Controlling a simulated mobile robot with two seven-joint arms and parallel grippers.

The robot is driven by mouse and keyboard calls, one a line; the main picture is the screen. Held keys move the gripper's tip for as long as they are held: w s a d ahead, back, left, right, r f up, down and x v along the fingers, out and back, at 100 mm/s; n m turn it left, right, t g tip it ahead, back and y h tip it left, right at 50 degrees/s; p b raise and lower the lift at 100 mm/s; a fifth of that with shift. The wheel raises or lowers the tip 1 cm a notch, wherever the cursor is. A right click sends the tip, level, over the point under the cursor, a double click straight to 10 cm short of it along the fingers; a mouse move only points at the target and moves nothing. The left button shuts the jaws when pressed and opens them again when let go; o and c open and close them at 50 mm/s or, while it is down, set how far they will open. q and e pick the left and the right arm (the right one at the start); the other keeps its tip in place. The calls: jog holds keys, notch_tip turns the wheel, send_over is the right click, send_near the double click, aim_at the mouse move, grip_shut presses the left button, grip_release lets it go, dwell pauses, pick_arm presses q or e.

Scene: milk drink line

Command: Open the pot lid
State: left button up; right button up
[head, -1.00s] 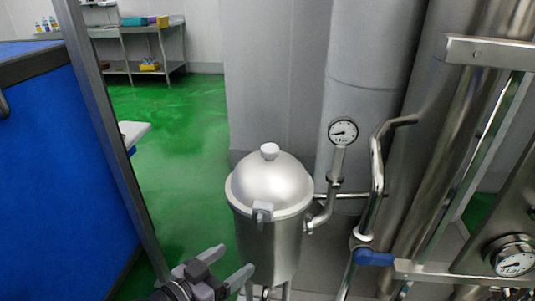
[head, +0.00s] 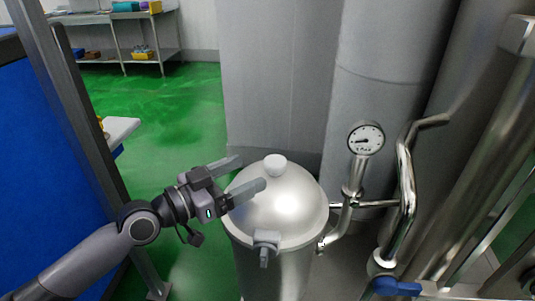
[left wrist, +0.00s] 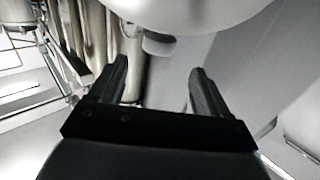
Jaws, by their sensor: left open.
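The pot (head: 272,275) is a metal vessel with a shiny domed lid (head: 290,208), which sits closed on it. A pale round knob (head: 275,165) tops the lid, and a grey clamp (head: 266,243) is at its front rim. My left gripper (head: 252,172) is open and empty, its fingers pointing right toward the knob from the left, apart from it as far as I can tell. In the left wrist view the open fingers (left wrist: 160,65) frame a pale rounded piece (left wrist: 158,45), seemingly the knob, below the inverted-looking dome (left wrist: 200,12). My right gripper is out of view.
A pressure gauge (head: 366,138) and bent pipes (head: 406,185) stand right of the pot, with a blue valve handle (head: 397,287). Large grey columns (head: 275,80) rise behind. A blue panel (head: 50,170) and a dark post are at left. Green floor (head: 175,115) is open behind the arm.

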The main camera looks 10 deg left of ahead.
aim_at(266, 165)
pick_arm(q)
jog(key=shift+w+d+r, duration=0.1)
jog(key=shift+w+d, duration=0.15)
jog(key=shift+d, duration=0.05)
jog(key=p+x, duration=0.1)
jog(key=x, duration=0.4)
jog(key=shift+d, duration=0.15)
jog(key=shift+w+d, duration=0.3)
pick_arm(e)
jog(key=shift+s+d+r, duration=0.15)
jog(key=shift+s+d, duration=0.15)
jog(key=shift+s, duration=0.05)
